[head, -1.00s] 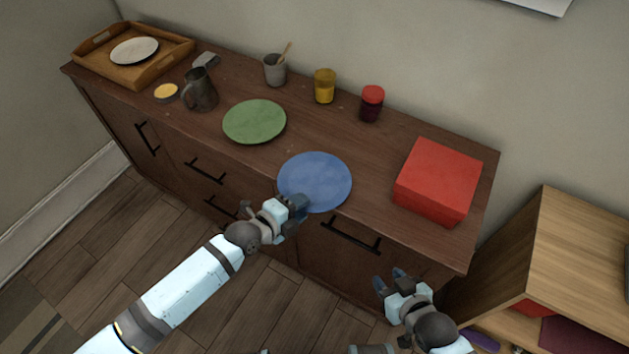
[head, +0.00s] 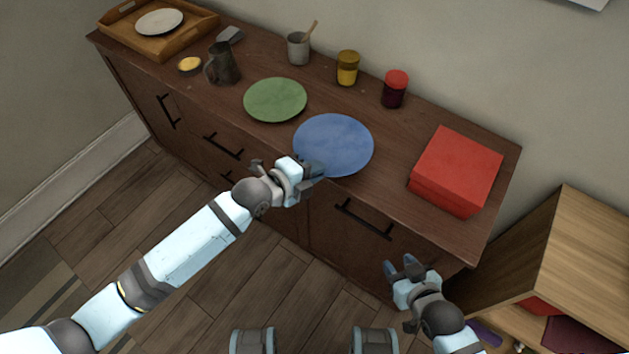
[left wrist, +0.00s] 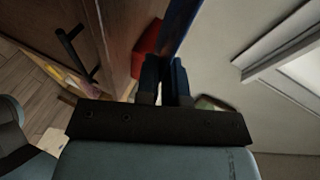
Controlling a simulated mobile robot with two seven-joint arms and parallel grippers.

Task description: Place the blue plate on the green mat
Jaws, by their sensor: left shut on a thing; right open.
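The blue plate (head: 337,143) is a flat round disc over the front middle of the dresser top. My left gripper (head: 316,170) is shut on its near left rim. In the left wrist view the blue plate (left wrist: 184,25) shows edge-on between the two fingers of the left gripper (left wrist: 165,85). The plate appears held a little above the top. The round green mat (head: 275,100) lies flat and bare to the left of the plate. My right gripper (head: 404,268) is open and empty in front of the dresser.
A red box (head: 455,172) stands at the right end of the dresser (head: 402,187). A red-lidded jar (head: 395,89), a yellow jar (head: 347,68) and a cup (head: 299,48) line the back. A dark jug (head: 222,64) and a wooden tray (head: 192,36) stand left of the mat.

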